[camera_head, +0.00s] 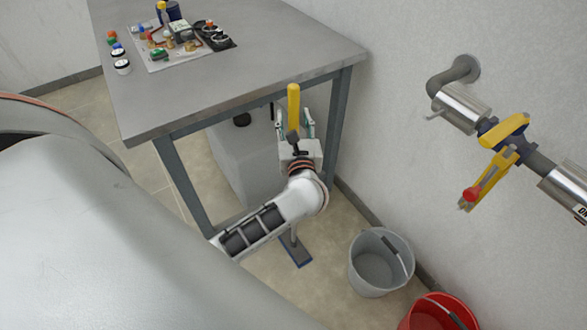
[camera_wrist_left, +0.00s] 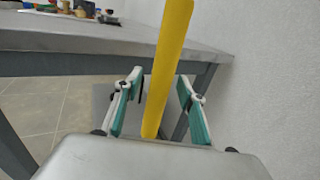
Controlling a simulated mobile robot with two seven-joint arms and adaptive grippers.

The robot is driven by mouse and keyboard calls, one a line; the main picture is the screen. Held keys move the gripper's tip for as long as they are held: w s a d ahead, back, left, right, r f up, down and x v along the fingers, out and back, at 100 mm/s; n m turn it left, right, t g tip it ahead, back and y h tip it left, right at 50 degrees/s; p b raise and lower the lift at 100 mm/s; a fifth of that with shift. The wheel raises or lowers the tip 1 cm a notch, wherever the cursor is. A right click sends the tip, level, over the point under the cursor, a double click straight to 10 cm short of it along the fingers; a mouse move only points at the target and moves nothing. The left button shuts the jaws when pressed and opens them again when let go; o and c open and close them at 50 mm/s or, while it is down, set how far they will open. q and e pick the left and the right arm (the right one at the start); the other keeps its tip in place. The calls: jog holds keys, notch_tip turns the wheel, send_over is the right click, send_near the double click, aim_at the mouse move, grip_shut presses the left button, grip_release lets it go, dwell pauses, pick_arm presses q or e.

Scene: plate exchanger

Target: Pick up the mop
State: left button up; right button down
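The mop has a yellow handle (camera_head: 293,103) that stands upright in front of the table, near the wall. A flat grey head with blue edges (camera_head: 297,252) rests on the floor below, seemingly the mop's lower end. My left gripper (camera_head: 294,118) is around the upper handle. In the left wrist view the yellow handle (camera_wrist_left: 166,70) rises between the two teal-padded fingers of the gripper (camera_wrist_left: 159,85). The fingers are spread, with a visible gap on each side of the handle. My arm hides the middle of the mop. My right gripper is out of view.
A grey table (camera_head: 245,70) with small parts on it stands behind the gripper, its leg (camera_head: 340,115) close by. A grey bucket (camera_head: 372,272) and a red bucket (camera_head: 450,312) stand on the floor at right. A pipe with a yellow valve (camera_head: 500,150) runs along the wall.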

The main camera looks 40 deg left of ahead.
pick_arm(q)
jog(key=shift+w, duration=0.1)
jog(key=shift+c, duration=0.5)
grip_shut()
jog(key=shift+r, duration=0.15)
jog(key=shift+r, duration=0.1)
